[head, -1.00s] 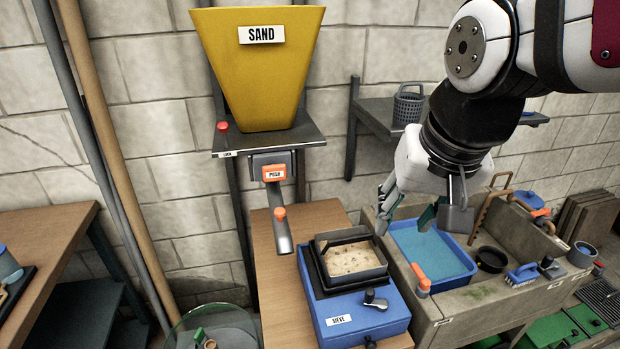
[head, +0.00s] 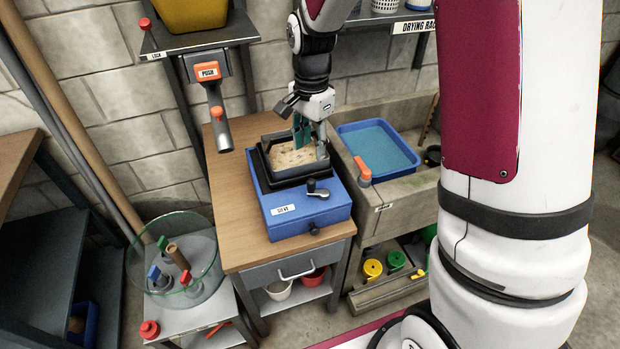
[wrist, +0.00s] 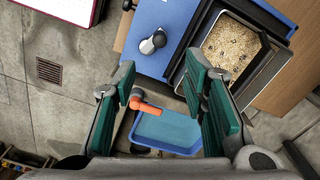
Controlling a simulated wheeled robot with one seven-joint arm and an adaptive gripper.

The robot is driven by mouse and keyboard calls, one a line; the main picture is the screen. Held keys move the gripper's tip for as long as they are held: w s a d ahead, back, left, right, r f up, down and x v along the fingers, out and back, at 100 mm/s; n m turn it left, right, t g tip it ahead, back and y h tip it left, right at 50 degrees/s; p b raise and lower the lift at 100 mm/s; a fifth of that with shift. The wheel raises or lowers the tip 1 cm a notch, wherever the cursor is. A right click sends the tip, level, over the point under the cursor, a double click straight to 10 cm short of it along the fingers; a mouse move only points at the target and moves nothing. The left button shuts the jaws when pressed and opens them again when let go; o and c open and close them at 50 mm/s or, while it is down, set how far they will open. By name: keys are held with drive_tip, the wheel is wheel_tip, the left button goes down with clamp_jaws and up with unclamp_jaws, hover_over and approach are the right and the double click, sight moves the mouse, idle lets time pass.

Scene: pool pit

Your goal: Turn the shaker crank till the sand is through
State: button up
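The blue shaker box (head: 335,212), labelled SIEVE, stands on a wooden-topped cabinet. Its crank (head: 312,189), dark with a rounded knob, sits on the box's near top; it also shows in the wrist view (wrist: 152,43). Sand (head: 286,158) with dark bits lies in the square sieve tray (head: 262,160) at the back of the box; the wrist view shows this sand too (wrist: 229,50). My gripper (head: 309,139) points down over the tray's right side, apart from the crank. Its teal-padded fingers are spread and empty in the wrist view (wrist: 162,70).
A blue basin of water (head: 372,143) and an orange-handled tap (head: 363,170) are right of the shaker. The sand hopper's chute (head: 219,125) hangs at left behind it. A glass tub (head: 205,260) stands front left. Bare wood (head: 232,185) lies left of the box.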

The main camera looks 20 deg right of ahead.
sight(311, 180)
wheel_tip(311, 180, down, 13)
drive_tip(key=shift+f, duration=0.2)
idle(0.3)
clamp_jaws()
